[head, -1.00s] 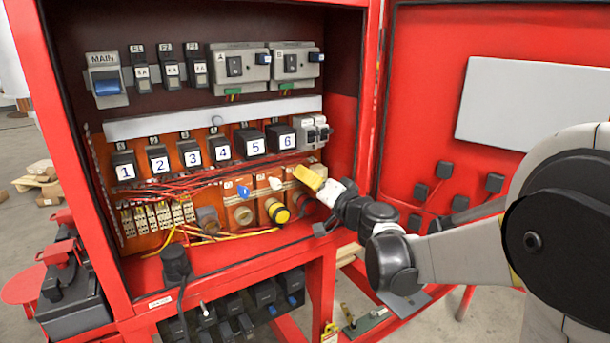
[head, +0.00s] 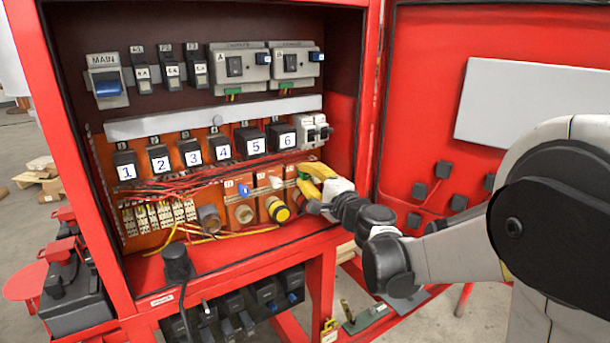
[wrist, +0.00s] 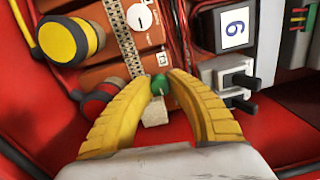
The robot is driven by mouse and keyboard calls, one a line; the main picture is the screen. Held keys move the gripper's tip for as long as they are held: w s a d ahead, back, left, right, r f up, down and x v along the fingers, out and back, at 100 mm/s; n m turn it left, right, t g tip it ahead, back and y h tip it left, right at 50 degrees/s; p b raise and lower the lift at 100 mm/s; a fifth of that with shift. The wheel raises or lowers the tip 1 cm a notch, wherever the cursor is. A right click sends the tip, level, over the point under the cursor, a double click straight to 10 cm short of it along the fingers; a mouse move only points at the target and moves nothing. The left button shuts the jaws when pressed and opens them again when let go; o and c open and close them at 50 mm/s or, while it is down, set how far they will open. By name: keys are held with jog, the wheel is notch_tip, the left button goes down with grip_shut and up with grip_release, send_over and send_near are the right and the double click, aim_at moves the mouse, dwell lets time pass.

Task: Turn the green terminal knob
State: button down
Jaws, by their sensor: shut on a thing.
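The green terminal knob (wrist: 159,85) is small and round and shows in the wrist view between the tips of my two yellow fingers. My gripper (wrist: 164,82) is shut on it, one finger on each side. A pale block (wrist: 156,112) shows just below the knob between the fingers.
A grey switch block (wrist: 228,76) is close on the right. Numbered black modules (head: 281,138) sit above; loose wires (head: 215,236) run along the cabinet's lower part.

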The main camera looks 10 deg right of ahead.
jog(key=shift+m, duration=0.6)
jog(key=c, duration=1.2)
grip_release()
jog(key=shift+c, duration=0.2)
jog(key=v, duration=1.2)
